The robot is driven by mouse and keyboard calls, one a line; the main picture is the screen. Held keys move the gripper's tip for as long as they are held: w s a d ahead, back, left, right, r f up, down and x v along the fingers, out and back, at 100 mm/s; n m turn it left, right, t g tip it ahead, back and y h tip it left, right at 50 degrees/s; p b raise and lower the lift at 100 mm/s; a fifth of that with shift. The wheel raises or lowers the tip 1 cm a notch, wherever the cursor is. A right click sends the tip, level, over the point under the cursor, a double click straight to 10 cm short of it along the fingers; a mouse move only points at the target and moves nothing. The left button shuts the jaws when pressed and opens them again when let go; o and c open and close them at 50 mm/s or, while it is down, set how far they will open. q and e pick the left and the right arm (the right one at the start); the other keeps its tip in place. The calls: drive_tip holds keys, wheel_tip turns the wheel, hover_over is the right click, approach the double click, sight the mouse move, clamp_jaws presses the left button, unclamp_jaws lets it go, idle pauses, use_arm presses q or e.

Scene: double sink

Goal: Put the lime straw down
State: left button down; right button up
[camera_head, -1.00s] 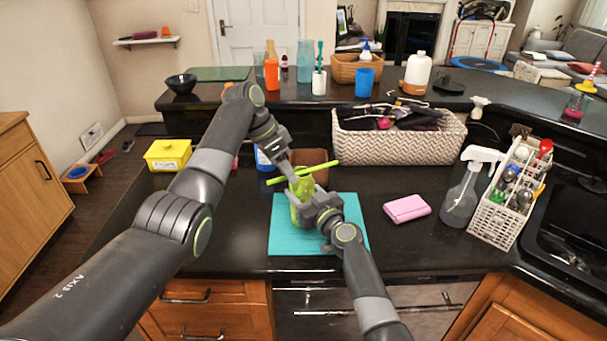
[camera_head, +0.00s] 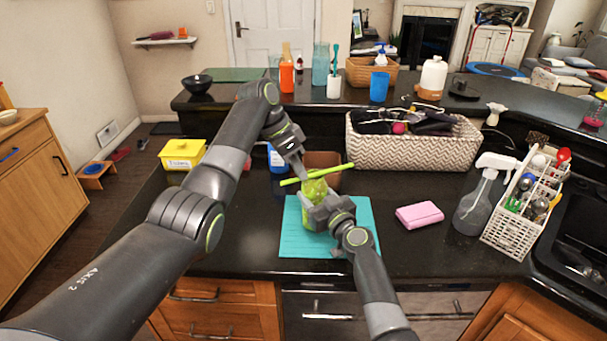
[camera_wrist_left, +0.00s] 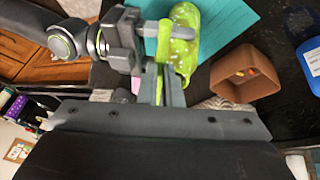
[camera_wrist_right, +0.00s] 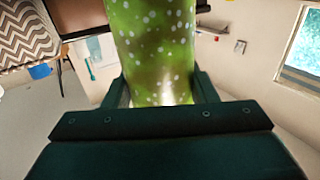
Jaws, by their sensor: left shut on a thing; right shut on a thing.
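The lime straw (camera_head: 337,170) is a thin bright green stick, held roughly level above the counter. My left gripper (camera_head: 301,175) is shut on it; the straw also shows in the left wrist view (camera_wrist_left: 164,42). My right gripper (camera_head: 318,205) is shut on a lime-green bottle with white dots (camera_head: 312,192), just below the straw. The bottle fills the middle of the right wrist view (camera_wrist_right: 152,45). The bottle is over a teal mat (camera_head: 293,240); whether its base touches the mat is hidden.
A brown open container (camera_head: 322,160) stands right behind the bottle. A pink sponge-like block (camera_head: 419,215) lies to the right. A spray bottle (camera_head: 474,208) and a white caddy (camera_head: 513,235) stand farther right. A yellow box (camera_head: 182,154) is at left. Counter between mat and pink block is clear.

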use_arm(q)
wheel_tip(320, 180, up, 9)
drive_tip(key=a+f+n+t+y, duration=0.15)
drive_tip(key=a+f+n, duration=0.35)
drive_tip(key=a, duration=0.5)
drive_tip(key=a+f+n+t, duration=0.2)
drive_tip(key=a+f+n, duration=0.3)
drive_tip(key=a, duration=0.4)
drive_tip(key=s+a+f+n+y, duration=0.1)
drive_tip(key=s+a+f+n, duration=0.1)
drive_tip(key=a, duration=0.3)
drive_tip(key=s+a+f+n+t+y, duration=0.1)
drive_tip(key=s+a+f+n, duration=0.2)
drive_tip(key=a, duration=0.2)
drive_tip(key=s+a+f+n+y, duration=0.1)
drive_tip(key=s+a+f+n, duration=0.1)
drive_tip(key=a, duration=0.3)
drive_tip(key=shift+n, duration=0.3)
wheel_tip(320, 180, down, 10)
drive_tip(key=shift+d+r, duration=0.1)
drive_tip(key=shift+d, duration=0.05)
drive_tip(key=shift+f, duration=0.2)
drive_tip(key=shift+s+f, duration=0.1)
drive_tip(key=shift+s, duration=0.05)
drive_tip(key=c, duration=1.9)
unclamp_jaws()
drive_tip(key=shift+d, duration=0.1)
